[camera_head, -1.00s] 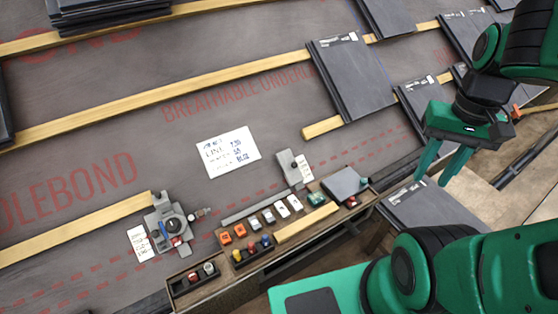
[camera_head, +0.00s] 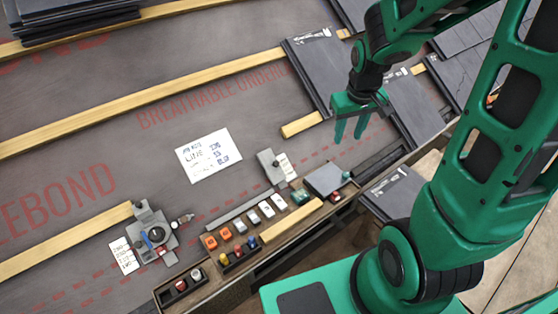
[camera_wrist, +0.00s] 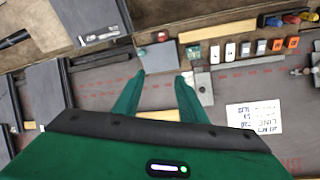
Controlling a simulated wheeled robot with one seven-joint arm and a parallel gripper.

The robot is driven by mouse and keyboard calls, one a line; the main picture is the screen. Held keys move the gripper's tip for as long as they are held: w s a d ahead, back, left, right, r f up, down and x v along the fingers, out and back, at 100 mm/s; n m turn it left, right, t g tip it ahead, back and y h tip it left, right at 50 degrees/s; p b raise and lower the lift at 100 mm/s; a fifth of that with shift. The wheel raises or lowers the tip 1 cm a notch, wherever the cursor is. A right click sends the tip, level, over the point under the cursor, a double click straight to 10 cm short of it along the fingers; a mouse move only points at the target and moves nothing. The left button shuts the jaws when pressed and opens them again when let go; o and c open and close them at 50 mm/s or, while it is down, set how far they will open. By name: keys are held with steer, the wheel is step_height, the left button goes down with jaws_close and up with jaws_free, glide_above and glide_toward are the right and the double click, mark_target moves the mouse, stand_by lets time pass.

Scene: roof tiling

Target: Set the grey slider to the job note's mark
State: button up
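The white job note (camera_head: 209,155) lies on the dark underlay. Its handwriting includes "LINE", but the figures are too small to read surely. It also shows in the wrist view (camera_wrist: 254,117). A grey block (camera_head: 268,166) stands right of the note, beside a small white card (camera_head: 287,166) and near a long grey bar (camera_head: 233,210). I cannot tell surely whether this block is the grey slider. Another grey fixture (camera_head: 150,236) with a dark knob stands at the lower left, beside a marked card (camera_head: 124,255). My gripper (camera_head: 349,138) is open and empty, above and right of the grey block.
A wooden tray (camera_head: 250,270) along the front edge holds orange, white and grey small pieces, coloured pegs and a wooden strip. Dark tiles (camera_head: 312,75) lie at the back right along wooden battens (camera_head: 150,101). Open underlay lies around the note.

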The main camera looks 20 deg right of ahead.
steer(key=w+a+f+n+t+y, duration=0.1)
steer(key=w+a+f+n, duration=0.2)
steer(key=w+a+f, duration=0.45)
steer(key=n+t+y, duration=0.1)
steer(key=y, duration=0.1)
glide_toward(276, 162)
steer(key=x, duration=0.8)
steer(key=shift+f, duration=0.1)
jaws_close()
